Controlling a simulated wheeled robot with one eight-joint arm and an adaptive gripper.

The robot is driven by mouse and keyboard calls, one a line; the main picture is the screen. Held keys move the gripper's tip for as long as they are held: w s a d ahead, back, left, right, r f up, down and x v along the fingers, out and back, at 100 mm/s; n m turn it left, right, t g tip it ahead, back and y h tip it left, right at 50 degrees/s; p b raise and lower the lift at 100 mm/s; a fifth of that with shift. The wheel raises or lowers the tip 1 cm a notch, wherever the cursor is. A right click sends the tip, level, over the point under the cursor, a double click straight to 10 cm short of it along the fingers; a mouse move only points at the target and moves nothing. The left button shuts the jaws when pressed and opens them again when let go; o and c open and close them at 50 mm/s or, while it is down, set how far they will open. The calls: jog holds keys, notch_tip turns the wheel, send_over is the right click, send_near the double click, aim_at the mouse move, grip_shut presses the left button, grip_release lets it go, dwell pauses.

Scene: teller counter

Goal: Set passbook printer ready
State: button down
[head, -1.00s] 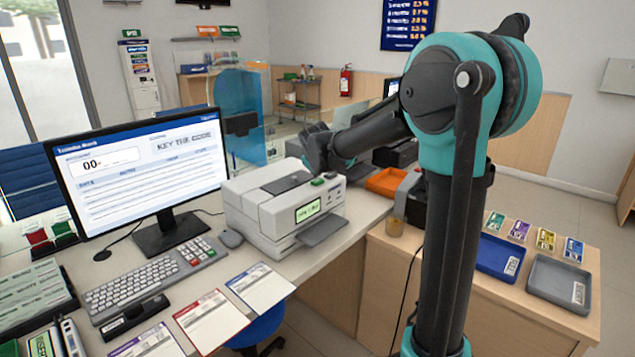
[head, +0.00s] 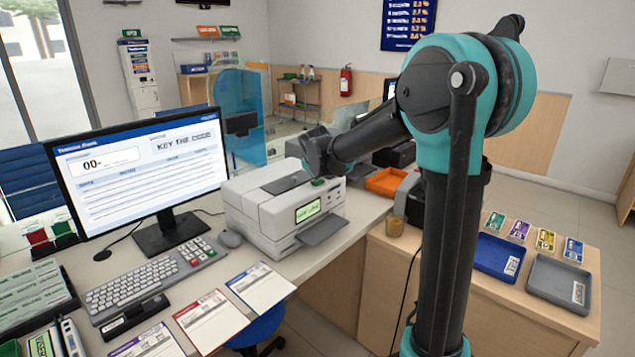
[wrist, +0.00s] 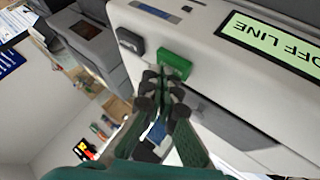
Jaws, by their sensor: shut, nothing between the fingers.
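The passbook printer (head: 270,215) is a light grey box on the counter, right of the monitor. Its lit display (head: 308,211) reads OFF LINE in the wrist view (wrist: 275,45).
The monitor (head: 140,165) shows KEY THE CODE, with a keyboard (head: 155,278) in front. Passbooks (head: 262,287) lie at the counter's front edge. An orange tray (head: 385,182) is behind the printer. Blue (head: 490,262) and grey (head: 555,297) trays and several small cards are on the right cabinet.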

aim_at(318, 182)
jog(key=shift+f, duration=0.25)
jog(key=shift+r, duration=0.2)
dwell(0.4)
jog(key=shift+r, duration=0.7)
jog(key=shift+r, duration=0.1)
jog(key=shift+r, duration=2.4)
jog(key=s+d+f+m+g, duration=0.1)
jog(key=s+d+f+m, duration=0.1)
jog(key=s+d+f, duration=0.65)
jog(key=s+d+f+m+g, duration=0.25)
jog(key=s+d+f, duration=0.2)
jog(key=s, duration=0.65)
jog(key=s+d+f+m, duration=0.1)
jog(key=s+f+m, duration=0.1)
jog(key=s+f, duration=0.3)
jog(key=s+d+f+m+g, duration=0.1)
jog(key=s+f, duration=0.5)
jog(key=s, duration=0.7)
jog(key=shift+s+d+f+m, duration=0.15)
jog(key=shift+s+f+m, duration=0.05)
jog(key=shift+m, duration=0.25)
